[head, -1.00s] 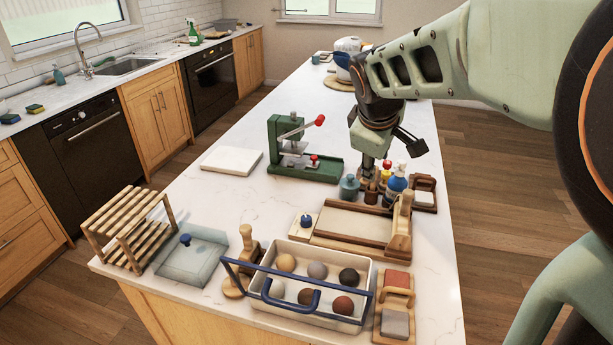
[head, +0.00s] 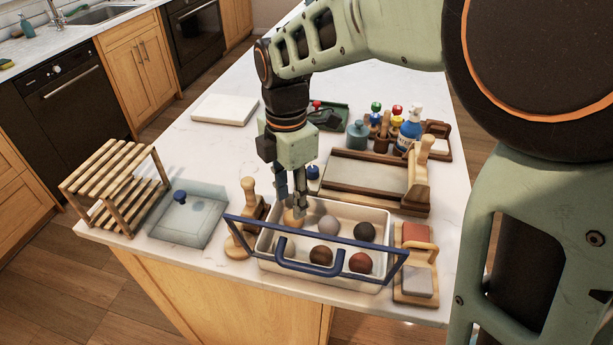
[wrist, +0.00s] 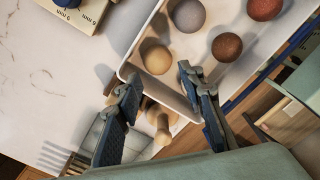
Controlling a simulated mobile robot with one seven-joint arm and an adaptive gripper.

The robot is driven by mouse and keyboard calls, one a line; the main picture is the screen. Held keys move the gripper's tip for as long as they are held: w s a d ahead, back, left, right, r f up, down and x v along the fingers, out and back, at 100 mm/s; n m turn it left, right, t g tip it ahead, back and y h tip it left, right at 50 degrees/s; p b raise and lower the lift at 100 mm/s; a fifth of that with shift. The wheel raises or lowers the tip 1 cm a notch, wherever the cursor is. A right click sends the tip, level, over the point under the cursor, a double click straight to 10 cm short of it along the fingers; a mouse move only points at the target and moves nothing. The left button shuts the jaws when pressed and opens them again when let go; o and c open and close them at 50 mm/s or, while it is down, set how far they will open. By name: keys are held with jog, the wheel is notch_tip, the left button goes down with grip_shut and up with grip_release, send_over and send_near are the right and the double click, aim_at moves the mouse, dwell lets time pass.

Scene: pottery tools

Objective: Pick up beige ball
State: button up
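The beige ball (head: 293,217) lies in the back left corner of a cream tray (head: 385,250) with blue handles. In the wrist view the beige ball (wrist: 157,59) shows just beyond the fingertips, roughly between them. My gripper (head: 291,204) points down over that corner, its fingers partly covering the ball. In the wrist view my gripper (wrist: 160,80) is open, with nothing visibly held. I cannot tell whether a finger touches the ball.
A grey ball (head: 328,225), black ball (head: 364,232), brown ball (head: 321,255) and red-brown ball (head: 360,263) share the tray. A blue handle (head: 340,258) rises at its front. A wooden stamp (head: 250,215) stands left; a wooden-framed board (head: 350,170) lies behind.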

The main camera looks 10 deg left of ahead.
aim_at(294, 221)
jog(key=shift+w+d+f, duration=0.1)
jog(key=shift+w+f, duration=0.05)
jog(key=shift+f, duration=1.4)
jog(key=shift+w+f, duration=0.15)
jog(key=shift+f, duration=1.35)
jog(key=c, duration=0.8)
jog(key=shift+r, duration=0.1)
jog(key=shift+c, duration=0.2)
